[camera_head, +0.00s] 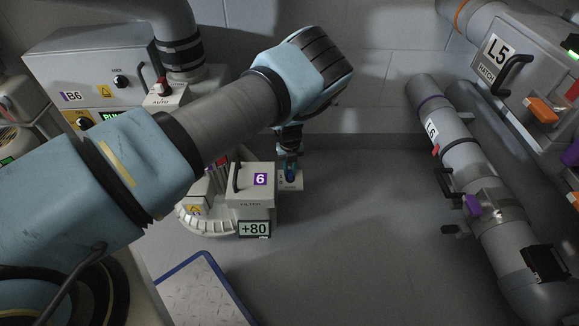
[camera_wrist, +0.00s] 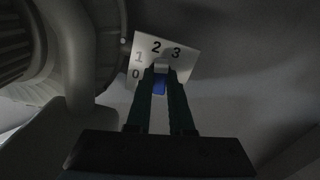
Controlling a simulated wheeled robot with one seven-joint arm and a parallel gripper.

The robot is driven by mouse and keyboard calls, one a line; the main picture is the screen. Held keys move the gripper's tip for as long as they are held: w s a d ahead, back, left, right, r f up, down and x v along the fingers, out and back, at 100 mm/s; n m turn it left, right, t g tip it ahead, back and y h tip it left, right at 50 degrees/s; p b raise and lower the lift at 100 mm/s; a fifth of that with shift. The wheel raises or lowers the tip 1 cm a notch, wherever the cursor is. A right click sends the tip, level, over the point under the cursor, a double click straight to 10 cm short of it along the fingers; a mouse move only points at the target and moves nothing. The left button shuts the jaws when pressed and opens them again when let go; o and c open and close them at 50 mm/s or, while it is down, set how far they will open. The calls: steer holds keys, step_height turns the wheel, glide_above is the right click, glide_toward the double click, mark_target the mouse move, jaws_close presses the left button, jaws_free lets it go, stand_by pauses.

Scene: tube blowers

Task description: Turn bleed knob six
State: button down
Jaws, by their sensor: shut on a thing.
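The bleed knob (camera_wrist: 160,87) shows blue between my fingers in the wrist view, in front of a pale plate (camera_wrist: 180,60) marked 0, 1, 2 and 3. My gripper (camera_wrist: 160,95) is shut on the knob, with a dark finger on each side. In the head view my gripper (camera_head: 290,172) points down at the small plate beside the white filter box (camera_head: 262,200) labelled 6. The box has a dark handle and a display (camera_head: 254,229) reading +80. The knob's pointer is mostly hidden by the fingers, so I cannot tell its setting.
A grey cabinet (camera_head: 90,65) marked B6 stands at the back left. A blue-edged panel (camera_head: 200,290) lies at the front. At the right are a sloping tube (camera_head: 455,150) and a box (camera_head: 500,60) marked L5. The floor between is clear.

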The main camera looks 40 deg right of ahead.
steer(key=m+p, duration=0.2)
steer(key=m, duration=0.5)
steer(key=shift+s+d+r+p, duration=0.1)
steer(key=shift+d+p, duration=0.05)
steer(key=shift+p, duration=0.25)
steer(key=m+p, duration=0.1)
steer(key=m, duration=0.3)
steer(key=shift+s+m+p, duration=0.1)
steer(key=shift+m+p, duration=0.25)
steer(key=shift+m, duration=0.05)
steer(key=shift+s+m+p, duration=0.1)
steer(key=shift+m+p, duration=0.5)
steer(key=shift+m, duration=1.2)
steer(key=c, duration=0.8)
jaws_free()
step_height(320, 180, up, 7)
steer(key=shift+r+p, duration=0.15)
steer(key=shift+p, duration=0.7)
